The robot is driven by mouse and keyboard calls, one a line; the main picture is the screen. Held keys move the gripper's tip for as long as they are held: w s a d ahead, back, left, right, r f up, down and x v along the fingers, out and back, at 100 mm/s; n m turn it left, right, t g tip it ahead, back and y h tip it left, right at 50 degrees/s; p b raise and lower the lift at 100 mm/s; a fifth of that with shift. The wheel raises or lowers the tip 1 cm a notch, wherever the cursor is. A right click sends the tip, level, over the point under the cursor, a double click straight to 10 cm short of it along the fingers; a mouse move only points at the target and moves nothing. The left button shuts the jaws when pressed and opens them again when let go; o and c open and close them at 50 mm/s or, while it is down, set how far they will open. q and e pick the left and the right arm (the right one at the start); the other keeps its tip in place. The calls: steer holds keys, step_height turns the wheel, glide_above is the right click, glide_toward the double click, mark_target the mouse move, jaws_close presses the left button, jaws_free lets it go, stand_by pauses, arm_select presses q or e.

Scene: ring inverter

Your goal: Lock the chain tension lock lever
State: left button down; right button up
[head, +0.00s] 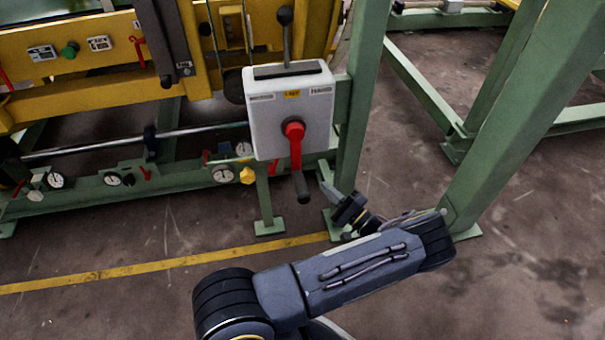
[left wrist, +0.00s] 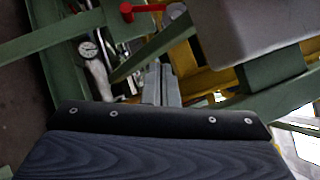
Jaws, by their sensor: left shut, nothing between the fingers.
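A white control box (head: 289,108) is mounted on a green post. A red lever (head: 295,145) with a dark grip hangs downward from its front, and a black-knobbed lever (head: 286,35) stands upright behind its top. Which lever is the chain tension lock lever cannot be told from labels. My left gripper (head: 328,190) is shut and empty, just right of the red lever's lower end and below the box, apparently apart from it. In the left wrist view the closed fingers (left wrist: 161,84) point forward, with the grey box underside (left wrist: 255,25) at upper right. My right gripper is not in view.
A green post (head: 362,90) rises beside the box, and a thicker green beam (head: 520,120) stands at right. A green rail with gauges (head: 222,173) runs at left below the yellow machine frame (head: 95,75). The floor in front is clear, with a yellow line (head: 165,264).

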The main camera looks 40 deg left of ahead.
arm_select(q)
steer(key=w+a+n+g, duration=0.2)
steer(key=w+n+g, duration=0.2)
steer(key=n+g, duration=0.15)
steer(key=s+a+r+g+b, duration=0.1)
steer(key=s+a+r, duration=0.1)
steer(key=a, duration=0.3)
steer(key=s+a+r+h+b, duration=0.1)
steer(key=s+a, duration=0.2)
steer(key=a, duration=0.3)
steer(key=shift+s+r+g, duration=0.25)
steer(key=shift+r+g, duration=0.1)
steer(key=shift+a, duration=0.1)
steer(key=n+h+p, duration=0.1)
steer(key=s+a+r+n+h+p, duration=0.1)
steer(key=h, duration=0.1)
steer(key=shift+s+r+n+p, duration=0.15)
steer(key=shift+r+n+p, duration=0.15)
steer(key=shift+n+p, duration=0.05)
